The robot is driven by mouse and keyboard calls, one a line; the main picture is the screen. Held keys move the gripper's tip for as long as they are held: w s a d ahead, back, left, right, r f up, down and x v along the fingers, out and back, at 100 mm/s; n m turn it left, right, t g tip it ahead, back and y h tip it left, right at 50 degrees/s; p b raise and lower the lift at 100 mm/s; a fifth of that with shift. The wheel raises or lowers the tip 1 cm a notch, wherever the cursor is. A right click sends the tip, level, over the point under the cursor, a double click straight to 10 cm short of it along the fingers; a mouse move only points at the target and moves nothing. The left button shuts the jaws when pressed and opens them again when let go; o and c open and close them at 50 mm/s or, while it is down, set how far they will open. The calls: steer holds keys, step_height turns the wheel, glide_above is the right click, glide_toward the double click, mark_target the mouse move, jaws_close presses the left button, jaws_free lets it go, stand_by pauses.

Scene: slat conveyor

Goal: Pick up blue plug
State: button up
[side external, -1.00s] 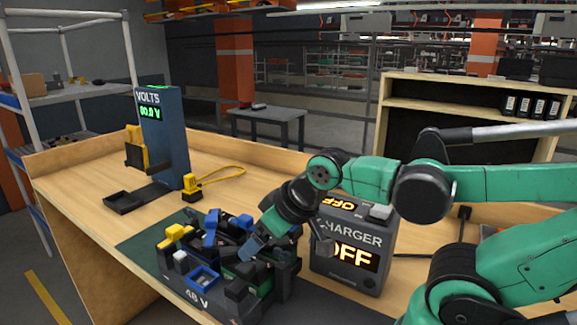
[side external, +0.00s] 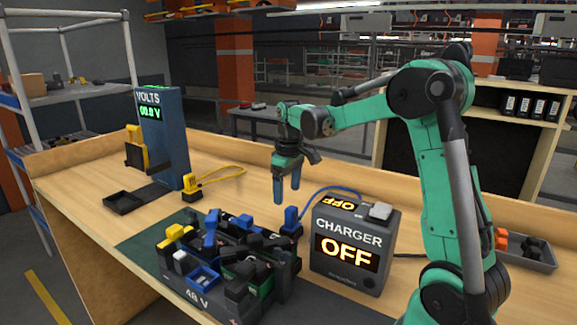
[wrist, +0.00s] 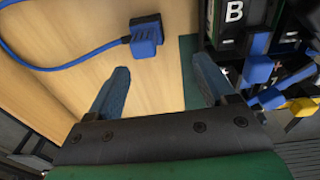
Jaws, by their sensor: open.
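The blue plug (side external: 291,219) stands on the bench between the battery box and the charger, with a blue cable running to the charger. In the wrist view the blue plug (wrist: 147,38) lies ahead of my fingers, above the gap between them in the picture, with its cable leading left. My gripper (side external: 286,198) points down, open and empty. In the side view its fingertips appear just above the plug, apart from it. The wrist view shows my gripper (wrist: 160,80) with two blue fingers spread wide and nothing between them.
The 48 V battery box (side external: 197,296), with blue, yellow and black connectors, stands left of the plug. The charger (side external: 348,247) reads OFF on the right. A volts meter (side external: 163,140) and a yellow plug (side external: 193,189) are farther left.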

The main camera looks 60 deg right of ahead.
mark_target(293, 208)
steer(key=shift+d+f+g, duration=0.15)
steer(key=shift+d+f, duration=0.2)
steer(key=shift+d, duration=0.25)
steer(key=shift+d+f+g, duration=0.15)
steer(key=shift+d+f, duration=0.2)
steer(key=shift+d, duration=0.2)
steer(key=shift+d+f, duration=0.1)
steer(key=shift+f, duration=2.75)
jaws_close()
